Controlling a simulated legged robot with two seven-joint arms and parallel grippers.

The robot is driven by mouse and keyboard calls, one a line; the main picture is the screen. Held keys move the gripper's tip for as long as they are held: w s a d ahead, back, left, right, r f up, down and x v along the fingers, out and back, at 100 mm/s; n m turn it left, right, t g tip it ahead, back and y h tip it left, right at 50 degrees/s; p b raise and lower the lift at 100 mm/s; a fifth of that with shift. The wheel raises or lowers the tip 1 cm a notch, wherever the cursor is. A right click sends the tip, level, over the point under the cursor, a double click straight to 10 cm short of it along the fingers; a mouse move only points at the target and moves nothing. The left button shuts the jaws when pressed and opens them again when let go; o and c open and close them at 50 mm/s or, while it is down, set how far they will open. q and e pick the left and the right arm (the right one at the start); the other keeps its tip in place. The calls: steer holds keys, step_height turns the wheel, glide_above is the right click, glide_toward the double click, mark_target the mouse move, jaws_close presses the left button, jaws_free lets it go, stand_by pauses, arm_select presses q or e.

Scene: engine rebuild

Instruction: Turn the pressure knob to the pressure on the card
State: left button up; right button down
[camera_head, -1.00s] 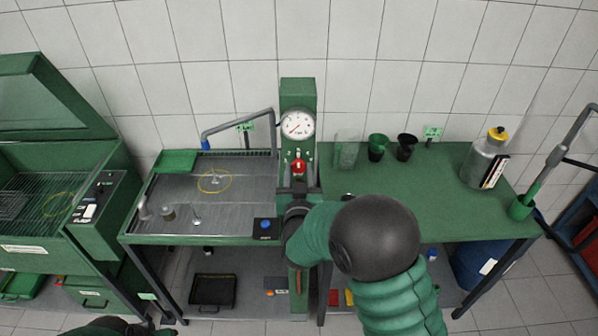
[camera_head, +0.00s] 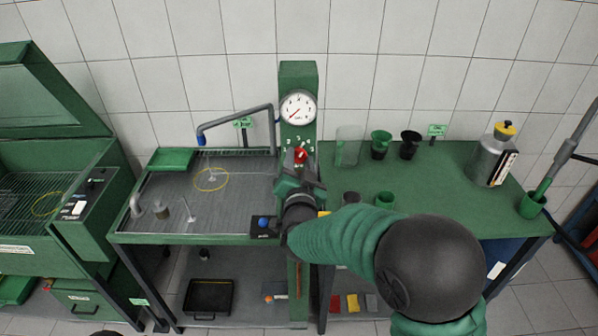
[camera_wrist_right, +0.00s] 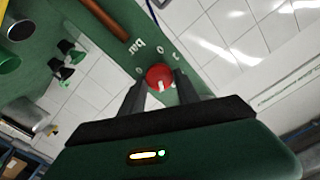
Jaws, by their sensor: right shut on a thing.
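The red pressure knob (camera_head: 300,155) sits on the front of the green column, below the round white gauge (camera_head: 298,107). Printed numbers stand around the knob, too small to read surely. My right gripper (camera_head: 300,170) is at the knob from the front and below. In the right wrist view the knob (camera_wrist_right: 160,77), with a pale pointer mark, lies between the two dark fingers of my right gripper (camera_wrist_right: 160,85), which is shut on it. The gauge needle is thin and its reading is unclear. I cannot make out a card with a readable pressure. My left gripper is out of view.
A ribbed metal tray bench (camera_head: 230,215) with a bent pipe stands left of the column. The green bench (camera_head: 440,205) on the right holds several cups, a grey bottle (camera_head: 490,158) and a green holder (camera_head: 532,205). A blue button box (camera_head: 263,224) is near my right gripper.

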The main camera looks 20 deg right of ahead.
steer(key=shift+f+m+b, duration=0.15)
steer(key=shift+m+b, duration=1.35)
steer(key=shift+b, duration=0.1)
steer(key=c, duration=0.9)
jaws_free()
steer(key=b+v, duration=0.1)
steer(key=v, duration=1.5)
steer(key=shift+s+a+b, duration=0.1)
steer(key=shift+s+b, duration=0.25)
steer(key=shift+w, duration=0.1)
